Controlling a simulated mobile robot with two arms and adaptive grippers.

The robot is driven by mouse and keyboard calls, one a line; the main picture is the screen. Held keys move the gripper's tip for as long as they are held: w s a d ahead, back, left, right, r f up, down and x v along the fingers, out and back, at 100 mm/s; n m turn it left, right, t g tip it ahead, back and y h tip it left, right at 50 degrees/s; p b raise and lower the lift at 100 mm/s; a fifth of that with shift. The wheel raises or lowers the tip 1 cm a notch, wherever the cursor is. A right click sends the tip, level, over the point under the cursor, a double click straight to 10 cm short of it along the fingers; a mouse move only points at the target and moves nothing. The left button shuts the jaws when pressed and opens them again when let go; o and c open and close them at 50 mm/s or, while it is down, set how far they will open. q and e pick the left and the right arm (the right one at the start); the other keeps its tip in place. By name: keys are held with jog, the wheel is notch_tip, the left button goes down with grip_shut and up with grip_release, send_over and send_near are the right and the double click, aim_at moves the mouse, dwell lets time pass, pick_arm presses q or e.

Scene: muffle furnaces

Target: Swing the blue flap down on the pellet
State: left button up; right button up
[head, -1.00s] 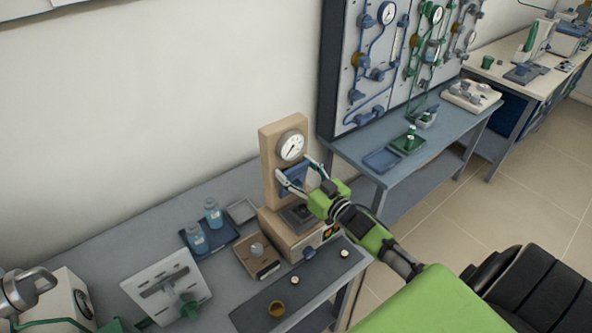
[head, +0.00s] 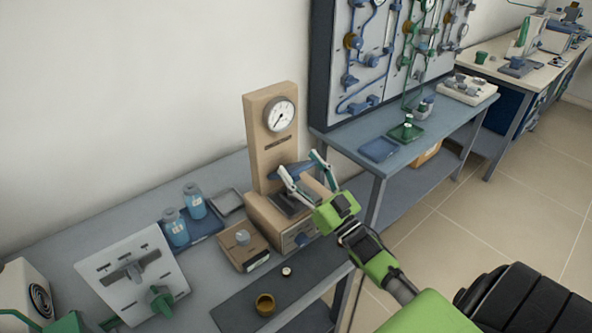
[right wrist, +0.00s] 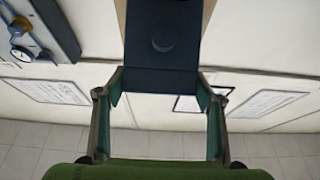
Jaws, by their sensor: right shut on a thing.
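The blue flap (head: 291,171) is hinged on the tan press, below its round gauge, and is tilted forward over the press base. My right gripper (head: 301,164) is shut on the flap, a finger at each side edge. In the right wrist view the dark blue flap (right wrist: 160,55) fills the gap between the two fingertips (right wrist: 160,88). A small pale pellet (head: 287,271) lies on the dark mat in front. I cannot make out a pellet under the flap, as the flap and fingers cover much of that spot.
A tan block with a knob (head: 243,238), a blue tray with two bottles (head: 177,228) and a white plate stand (head: 132,270) are left of the press. A brass cup (head: 265,304) is on the mat. A blue side table (head: 440,150) stands behind right.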

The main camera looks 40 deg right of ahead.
jog(key=f+b, duration=0.1)
jog(key=s+f+t+b, duration=0.1)
jog(key=f, duration=0.1)
jog(key=shift+s+f+b, duration=0.2)
jog(key=shift+f+b, duration=0.1)
jog(key=shift+b, duration=0.1)
jog(key=shift+s+f+b, duration=0.3)
jog(key=shift+f+b, duration=0.15)
jog(key=shift+f, duration=0.05)
jog(key=shift+s+f+b, duration=0.2)
jog(key=shift+f+b, duration=0.3)
jog(key=shift+f, duration=0.35)
jog(key=o, duration=1.6)
jog(key=shift+w+r, duration=0.1)
jog(key=shift+w, duration=0.05)
